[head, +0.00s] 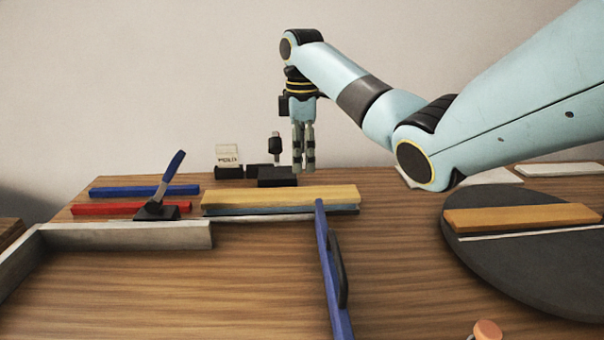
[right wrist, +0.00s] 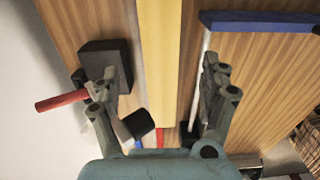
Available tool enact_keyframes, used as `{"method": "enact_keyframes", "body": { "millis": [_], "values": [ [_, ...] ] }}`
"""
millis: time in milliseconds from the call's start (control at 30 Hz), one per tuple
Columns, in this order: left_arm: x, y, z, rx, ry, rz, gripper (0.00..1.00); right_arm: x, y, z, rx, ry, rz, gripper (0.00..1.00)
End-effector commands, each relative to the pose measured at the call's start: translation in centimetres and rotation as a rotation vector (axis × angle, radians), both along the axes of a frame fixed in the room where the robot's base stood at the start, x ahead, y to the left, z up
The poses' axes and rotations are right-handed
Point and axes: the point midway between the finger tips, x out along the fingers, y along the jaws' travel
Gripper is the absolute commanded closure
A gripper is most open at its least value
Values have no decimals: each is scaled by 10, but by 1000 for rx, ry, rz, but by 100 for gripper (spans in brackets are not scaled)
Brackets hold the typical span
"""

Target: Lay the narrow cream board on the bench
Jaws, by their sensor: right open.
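A pale yellow-cream board (head: 280,196) lies lengthwise across the middle of the wooden bench (head: 260,270), on or against a darker grey strip (head: 300,210). I cannot tell for certain that it is the narrow cream board. My right gripper (head: 304,168) points down, above or behind this board in the head view. In the right wrist view the gripper (right wrist: 160,90) is open with its fingers wide apart, and the yellow board (right wrist: 160,55) shows between them. Nothing is in its jaws. My left gripper is not in view.
A blue bar (head: 145,190), a red bar (head: 130,208) and a black block with a blue-handled tool (head: 165,185) are at left. An off-white rail (head: 130,235) stands in front. A blue bar with black handle (head: 328,270) lies centre. A dark disc (head: 520,270) bears an orange board (head: 525,217).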

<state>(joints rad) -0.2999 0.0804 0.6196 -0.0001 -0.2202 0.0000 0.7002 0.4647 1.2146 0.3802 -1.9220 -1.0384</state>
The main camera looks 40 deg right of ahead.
Motion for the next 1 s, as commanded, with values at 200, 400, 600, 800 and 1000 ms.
{"method": "enact_keyframes", "body": {
  "millis": [200, 400, 600, 800, 1000],
  "values": [
    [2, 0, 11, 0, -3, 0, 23, 0, 0, 47, 1, 0, 0, 21],
    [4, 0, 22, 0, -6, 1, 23, 0, 0, 60, 1, 1, 0, 21],
    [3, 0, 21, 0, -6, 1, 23, 0, 0, 59, 1, 2, 0, 21],
    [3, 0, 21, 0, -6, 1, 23, 0, 0, 59, 1, 1, 0, 21],
    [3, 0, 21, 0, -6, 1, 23, 0, 0, 59, 1, 1, 0, 21]
  ]
}}
